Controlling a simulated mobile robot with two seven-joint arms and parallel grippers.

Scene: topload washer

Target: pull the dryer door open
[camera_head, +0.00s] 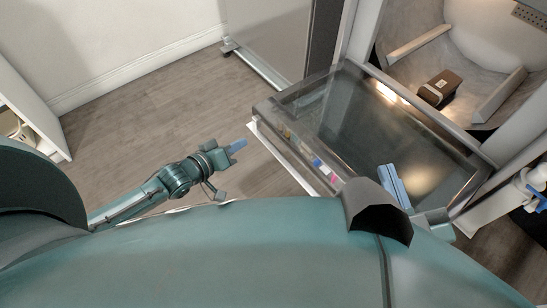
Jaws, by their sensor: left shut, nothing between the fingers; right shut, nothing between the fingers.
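The dryer door (375,140) is a dark glass panel in a grey frame, swung down well away from the dryer opening. The drum (485,55) shows behind it, with a dark brown box-like item (439,88) inside. My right gripper (392,183) is shut and empty, its blue fingers overlapping the door's near edge; I cannot tell whether they touch it. My own body hides part of that arm and the door's near corner. My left gripper (237,146) is shut and empty, over the floor to the left of the door, apart from it.
A grey cabinet or appliance (270,35) stands at the back, left of the dryer. A white shelf unit (30,105) is at the far left. Blue and white items (535,185) sit at the right edge. The wooden floor (150,120) between is clear.

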